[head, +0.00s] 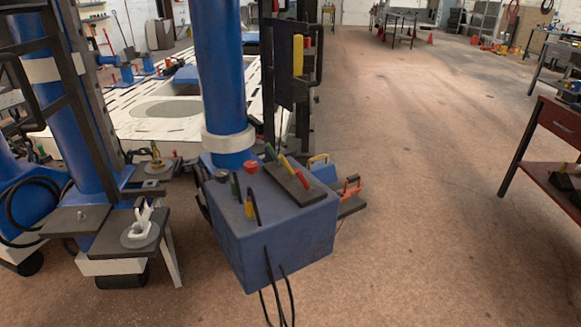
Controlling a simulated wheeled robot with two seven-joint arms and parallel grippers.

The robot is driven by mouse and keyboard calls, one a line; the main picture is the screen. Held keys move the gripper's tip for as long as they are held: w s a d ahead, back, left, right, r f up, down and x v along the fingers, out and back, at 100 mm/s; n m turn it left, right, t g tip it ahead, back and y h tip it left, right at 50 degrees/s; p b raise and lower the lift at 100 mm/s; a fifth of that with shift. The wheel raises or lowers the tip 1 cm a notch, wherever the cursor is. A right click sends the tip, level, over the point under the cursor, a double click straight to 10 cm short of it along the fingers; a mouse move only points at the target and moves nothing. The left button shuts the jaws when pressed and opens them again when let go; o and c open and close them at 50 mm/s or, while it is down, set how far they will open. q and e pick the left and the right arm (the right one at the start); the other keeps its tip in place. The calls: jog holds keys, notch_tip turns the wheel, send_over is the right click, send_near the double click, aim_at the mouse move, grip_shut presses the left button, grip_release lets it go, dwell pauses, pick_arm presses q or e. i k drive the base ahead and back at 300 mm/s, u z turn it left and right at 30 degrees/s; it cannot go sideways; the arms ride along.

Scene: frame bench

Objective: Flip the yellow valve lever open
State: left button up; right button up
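A blue box (290,245) stands in the middle at the foot of a blue column. On its top is a black plate (293,185) with a row of slanted levers: a green lever (271,153), a yellow lever (287,165) and a red lever (302,171). A smaller yellow piece (249,208) stands near the box's left front edge. A yellow handle (318,158) shows just behind the box. I cannot tell which yellow part is the valve lever, or whether it is open. Neither of my grippers is in view.
The blue column (220,75) rises behind the box. Black cables (273,290) hang from its front. Dark plates with a white clamp (142,224) stand at left. A red bench (545,150) stands at right. The floor (420,200) between box and bench is clear.

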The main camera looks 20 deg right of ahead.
aim_at(290, 172)
jog(key=u, duration=0.4)
jog(key=i, duration=1.3)
jog(key=z, duration=0.4)
